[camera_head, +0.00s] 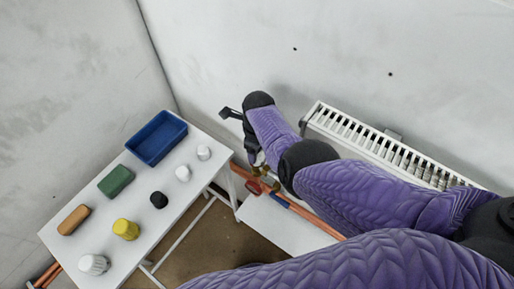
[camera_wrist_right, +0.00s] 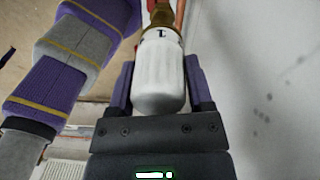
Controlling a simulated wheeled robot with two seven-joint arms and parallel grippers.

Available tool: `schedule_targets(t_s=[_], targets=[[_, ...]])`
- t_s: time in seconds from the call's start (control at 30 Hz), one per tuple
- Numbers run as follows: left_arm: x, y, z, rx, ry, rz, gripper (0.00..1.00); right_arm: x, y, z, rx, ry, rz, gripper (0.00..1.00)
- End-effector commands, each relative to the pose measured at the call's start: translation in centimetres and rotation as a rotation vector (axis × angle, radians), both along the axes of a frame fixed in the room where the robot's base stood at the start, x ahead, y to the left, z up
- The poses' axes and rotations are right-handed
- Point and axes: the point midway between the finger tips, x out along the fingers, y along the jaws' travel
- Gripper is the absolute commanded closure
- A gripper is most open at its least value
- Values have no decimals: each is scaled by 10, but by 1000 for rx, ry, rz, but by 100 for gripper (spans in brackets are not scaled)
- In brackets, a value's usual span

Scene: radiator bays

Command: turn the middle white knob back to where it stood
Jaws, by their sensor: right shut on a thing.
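In the right wrist view a white knob (camera_wrist_right: 159,75) with a black "1" near its far end sits on a brass fitting (camera_wrist_right: 161,15). My right gripper (camera_wrist_right: 160,88) has one finger on each side of the knob and is shut on it. In the head view my right gripper (camera_head: 254,155) is down by the pipes at the left end of the radiator, and my own arm hides most of the grip. I cannot tell the knob apart there. My left gripper is not in view.
A white radiator (camera_head: 385,150) hangs on the wall behind my right arm. Copper pipes (camera_head: 325,229) run below it. At left a white table (camera_head: 150,212) holds a blue tray (camera_head: 157,139), a green block (camera_head: 116,181), a brown block (camera_head: 74,220) and several loose knobs.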

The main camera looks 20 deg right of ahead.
Motion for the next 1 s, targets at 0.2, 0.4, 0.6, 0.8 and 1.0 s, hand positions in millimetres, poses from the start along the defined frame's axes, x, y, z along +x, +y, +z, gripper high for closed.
schedule_targets(t_s=[0.2,0.4,0.6,0.8,1.0], targets=[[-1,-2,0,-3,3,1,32,0,0,0,0,1,2,93],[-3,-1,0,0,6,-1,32,0,0,0,0,1,38,93],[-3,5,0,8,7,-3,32,0,0,0,-1,2,154,93],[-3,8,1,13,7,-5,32,0,0,0,-1,2,333,93],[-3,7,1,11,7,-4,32,0,0,0,-1,2,524,93]])
